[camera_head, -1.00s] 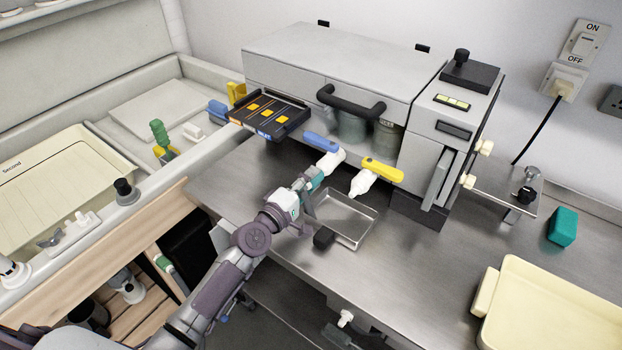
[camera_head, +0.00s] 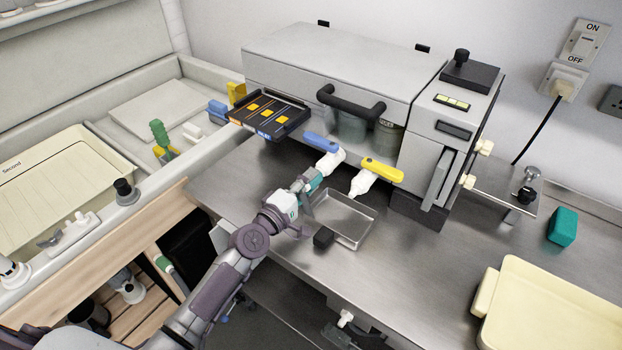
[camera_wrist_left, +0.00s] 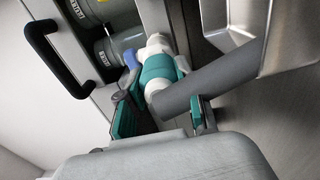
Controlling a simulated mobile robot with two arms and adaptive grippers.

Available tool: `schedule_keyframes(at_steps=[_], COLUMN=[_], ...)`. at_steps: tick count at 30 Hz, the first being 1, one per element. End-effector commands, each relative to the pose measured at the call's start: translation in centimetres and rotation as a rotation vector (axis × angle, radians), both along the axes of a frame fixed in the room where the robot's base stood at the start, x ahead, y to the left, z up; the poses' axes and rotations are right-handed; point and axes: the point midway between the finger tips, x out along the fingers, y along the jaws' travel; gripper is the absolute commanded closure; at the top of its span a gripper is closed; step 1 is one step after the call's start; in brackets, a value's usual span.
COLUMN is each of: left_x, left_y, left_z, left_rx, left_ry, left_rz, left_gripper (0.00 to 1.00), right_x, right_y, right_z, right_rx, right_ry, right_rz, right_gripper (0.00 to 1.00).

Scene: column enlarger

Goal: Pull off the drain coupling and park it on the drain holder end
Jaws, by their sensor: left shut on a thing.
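My left gripper (camera_head: 312,186) is at the white outlet under the blue handle (camera_head: 321,142), on the front of the grey machine. It is shut on the drain coupling, a teal collar (camera_wrist_left: 160,72) with a grey tube (camera_wrist_left: 215,86) that shows between its fingers in the left wrist view. The collar sits against a white fitting (camera_wrist_left: 155,46); I cannot tell whether they are joined. In the head view the coupling is mostly hidden by my gripper. I cannot identify the drain holder end. My right gripper is not in view.
A yellow-handled white outlet (camera_head: 367,181) is close by on the right. A black cassette rack (camera_head: 282,133) juts out behind.

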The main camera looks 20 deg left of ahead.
Motion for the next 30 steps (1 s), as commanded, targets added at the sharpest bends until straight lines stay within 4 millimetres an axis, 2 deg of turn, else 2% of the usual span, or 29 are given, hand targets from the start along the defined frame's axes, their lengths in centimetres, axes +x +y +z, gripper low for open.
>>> schedule_keyframes(at_steps=[11,24,30], left_x=[-0.2,-2.1,-2.4], left_y=[0.1,0.8,0.9], left_z=[0.1,0.1,0.1], left_rx=[0.0,0.0,-0.001], left_ry=[-0.001,-0.001,-0.002], left_rz=[0.0,0.0,0.0], left_gripper=[1.0,1.0,1.0], right_x=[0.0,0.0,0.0], right_y=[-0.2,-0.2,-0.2], right_z=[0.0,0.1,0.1], right_rx=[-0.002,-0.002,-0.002], right_ry=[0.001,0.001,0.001], right_rz=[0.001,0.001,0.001], right_gripper=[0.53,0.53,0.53])
